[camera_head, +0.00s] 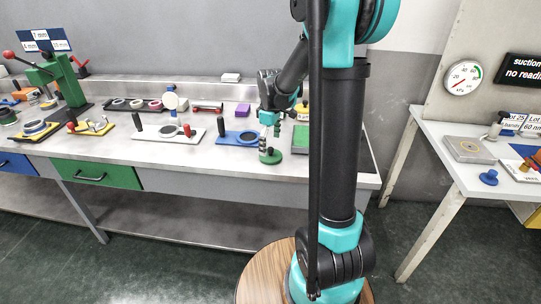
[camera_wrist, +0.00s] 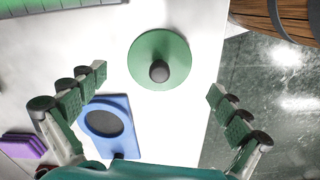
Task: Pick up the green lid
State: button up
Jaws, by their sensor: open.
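The green lid (camera_wrist: 147,48) is a round green disc with a dark knob in its middle, lying on the pale bench top near the front edge. In the head view the green lid (camera_head: 271,158) is directly below my gripper (camera_head: 269,136). In the wrist view my gripper (camera_wrist: 158,104) is open, its two fingers spread left and right with nothing between them touching the lid. The lid lies ahead of the fingertips, roughly centred between them. Part of the lid is hidden by my fingers in the head view.
A blue plate with a dark round pad (camera_wrist: 105,122) lies close to the left finger; it also shows in the head view (camera_head: 232,138). A purple block (camera_head: 242,110) and a green flat block (camera_head: 301,139) are nearby. The bench's front edge is just beside the lid.

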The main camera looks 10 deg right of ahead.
aim_at(271, 148)
jog(key=shift+f, duration=1.55)
jog(key=c, duration=1.4)
